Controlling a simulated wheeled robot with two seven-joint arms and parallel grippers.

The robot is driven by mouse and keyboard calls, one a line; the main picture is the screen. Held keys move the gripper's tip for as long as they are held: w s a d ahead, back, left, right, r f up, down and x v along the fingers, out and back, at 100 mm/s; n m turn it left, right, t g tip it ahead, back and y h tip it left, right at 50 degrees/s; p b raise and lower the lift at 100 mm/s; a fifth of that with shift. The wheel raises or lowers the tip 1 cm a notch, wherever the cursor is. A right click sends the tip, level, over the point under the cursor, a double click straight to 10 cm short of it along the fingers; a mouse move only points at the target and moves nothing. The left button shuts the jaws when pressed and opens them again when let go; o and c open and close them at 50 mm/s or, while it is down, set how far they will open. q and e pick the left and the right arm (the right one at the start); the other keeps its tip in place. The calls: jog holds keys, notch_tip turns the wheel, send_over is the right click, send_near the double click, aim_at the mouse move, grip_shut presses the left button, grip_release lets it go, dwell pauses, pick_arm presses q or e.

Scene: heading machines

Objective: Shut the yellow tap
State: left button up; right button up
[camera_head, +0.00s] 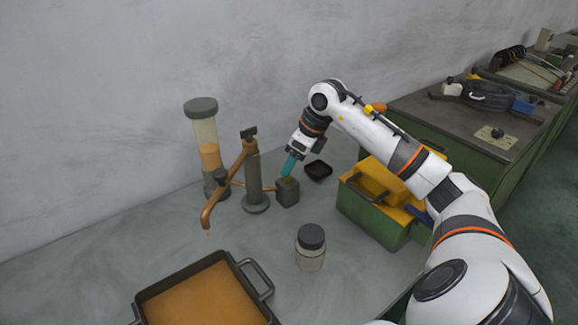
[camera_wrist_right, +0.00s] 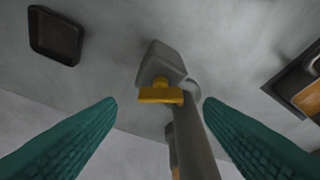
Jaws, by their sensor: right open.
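The yellow tap (camera_wrist_right: 160,96) shows in the right wrist view as a small flat handle on a grey block (camera_wrist_right: 162,62). In the head view the grey block (camera_head: 287,192) stands beside the grey column (camera_head: 254,185), and the tap is mostly hidden by my fingers. My right gripper (camera_head: 289,166) is just above the block, pointing down. In the right wrist view its teal fingers (camera_wrist_right: 160,106) are spread wide, one on each side of the tap, with nothing held. My left gripper is not in view.
An orange pipe spout (camera_head: 206,218) has a drop below it, near a pan (camera_head: 258,279) of orange liquid. A part-filled cylinder (camera_head: 205,132), lidded jar (camera_head: 311,247), small black tray (camera_head: 318,170) and green toolbox (camera_head: 368,221) stand around. Bench space in front of the block is clear.

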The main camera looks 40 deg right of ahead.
aim_at(290, 176)
jog(key=shift+x, duration=1.55)
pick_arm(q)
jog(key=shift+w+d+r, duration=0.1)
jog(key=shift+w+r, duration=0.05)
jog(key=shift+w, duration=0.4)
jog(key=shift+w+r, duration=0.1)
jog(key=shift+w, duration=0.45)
pick_arm(e)
jog(key=shift+c, duration=0.2)
jog(key=c, duration=0.9)
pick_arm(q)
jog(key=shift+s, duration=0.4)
pick_arm(e)
jog(key=shift+c, duration=0.2)
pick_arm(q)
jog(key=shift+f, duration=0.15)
pick_arm(e)
jog(key=shift+m, duration=0.3)
jog(key=shift+s+m+h, duration=0.1)
jog(key=shift+m+h, duration=0.3)
jog(key=shift+m, duration=0.5)
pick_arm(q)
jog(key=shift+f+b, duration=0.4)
pick_arm(e)
jog(key=shift+a+r+m+h, duration=0.15)
jog(key=shift+m+h, duration=0.55)
jog(key=shift+m, duration=1.1)
